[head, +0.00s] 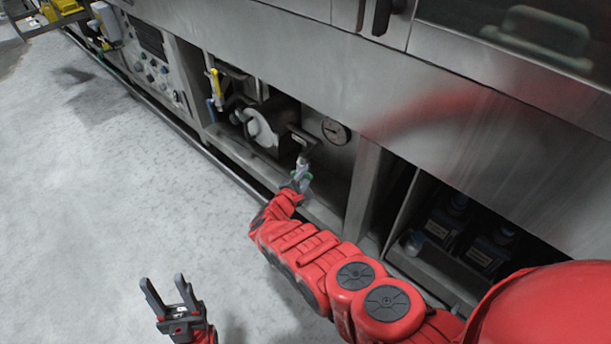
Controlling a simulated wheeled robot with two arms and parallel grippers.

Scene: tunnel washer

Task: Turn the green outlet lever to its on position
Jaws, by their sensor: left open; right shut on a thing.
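The green outlet lever (303,168) is a small pale green handle at the end of a pipe fitting, low in the open bay of the steel washer. My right gripper (298,178) reaches into this bay and is shut on the lever. The gripper's fingers hide part of the lever, and its exact angle is hard to tell. My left gripper (165,284) is open and empty above the grey floor at lower left, apart from the washer.
A yellow lever (216,84) stands further left in the bay, near a pump (265,125). A round gauge (335,131) is right of the fitting. Dark bottles (444,223) fill the right bay. A control panel (153,65) is at upper left. The floor is clear.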

